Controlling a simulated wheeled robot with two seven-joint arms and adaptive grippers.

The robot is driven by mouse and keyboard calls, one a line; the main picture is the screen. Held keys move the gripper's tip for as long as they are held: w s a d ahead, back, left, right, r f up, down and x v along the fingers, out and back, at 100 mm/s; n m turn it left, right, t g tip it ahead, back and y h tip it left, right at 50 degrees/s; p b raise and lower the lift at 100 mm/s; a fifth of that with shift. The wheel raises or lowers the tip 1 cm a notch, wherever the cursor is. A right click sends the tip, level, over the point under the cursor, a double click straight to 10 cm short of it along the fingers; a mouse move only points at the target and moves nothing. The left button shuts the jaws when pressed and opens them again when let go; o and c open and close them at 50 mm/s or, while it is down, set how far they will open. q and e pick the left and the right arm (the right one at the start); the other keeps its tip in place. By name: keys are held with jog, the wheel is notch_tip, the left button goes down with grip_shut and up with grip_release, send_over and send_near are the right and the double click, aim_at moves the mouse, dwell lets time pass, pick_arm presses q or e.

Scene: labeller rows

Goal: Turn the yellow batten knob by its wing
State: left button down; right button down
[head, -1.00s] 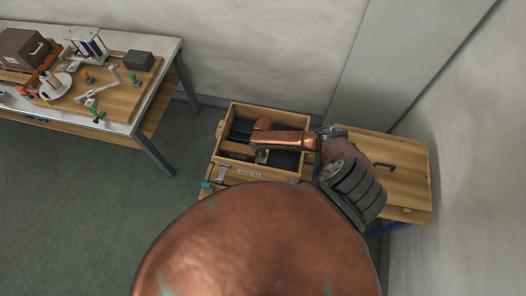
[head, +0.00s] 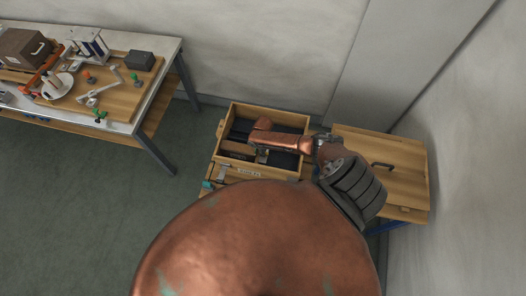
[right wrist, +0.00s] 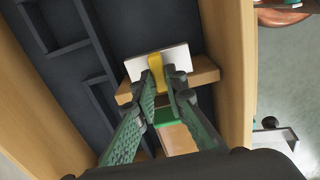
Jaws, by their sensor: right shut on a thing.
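The yellow batten knob (right wrist: 155,64) shows in the right wrist view as a yellow wing in front of a white plate (right wrist: 178,58). The plate is at a wooden batten (right wrist: 207,78) inside a wooden box with a dark interior. My right gripper (right wrist: 164,82) is shut on the wing, with its fingertips on either side; they hide its lower part. In the head view the right gripper (head: 262,156) reaches down into the open wooden box (head: 268,107), and the knob is too small to make out. My left gripper is not in view.
A wooden panel with a dark handle (head: 402,168) is right of the box. A label (head: 249,174) and a teal piece (head: 207,184) are at its front. A workbench (head: 172,58) with several fixtures stands at left. Walls close off the back and right; floor at left is clear.

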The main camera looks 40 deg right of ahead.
jog(key=shift+w, duration=0.1)
jog(key=c, duration=2.2)
grip_release()
jog(key=shift+c, duration=0.2)
notch_tip(320, 180, up, 12)
